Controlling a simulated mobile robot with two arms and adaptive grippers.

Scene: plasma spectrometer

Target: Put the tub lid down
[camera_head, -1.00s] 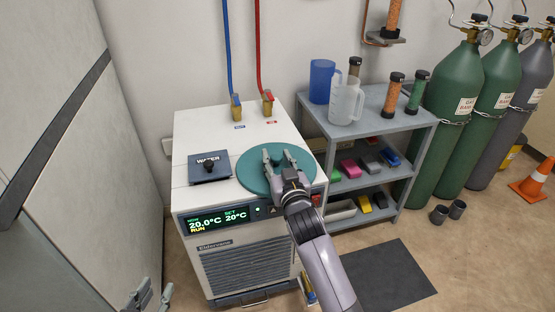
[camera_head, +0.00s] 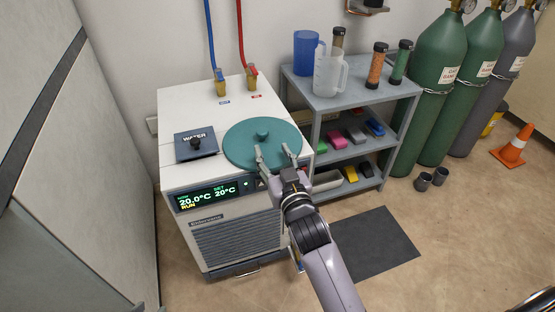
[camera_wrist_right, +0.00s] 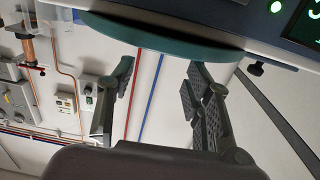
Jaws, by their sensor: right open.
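The tub lid (camera_head: 262,141) is a round teal disc with a small knob on top. It lies on the front right of the white chiller's top (camera_head: 200,105), and its edge reaches the front. My right gripper (camera_head: 275,153) is open and empty at the lid's near edge, with the knob beyond the fingertips. In the right wrist view the lid's edge (camera_wrist_right: 160,35) lies ahead of the spread fingers (camera_wrist_right: 160,88). My left gripper is not clearly visible in the head view.
A dark square WATER cover (camera_head: 196,144) with a black knob sits left of the lid. A grey shelf (camera_head: 345,100) with jugs and cylinders stands to the right. Gas cylinders (camera_head: 430,90) stand further right. Blue and red hoses rise behind.

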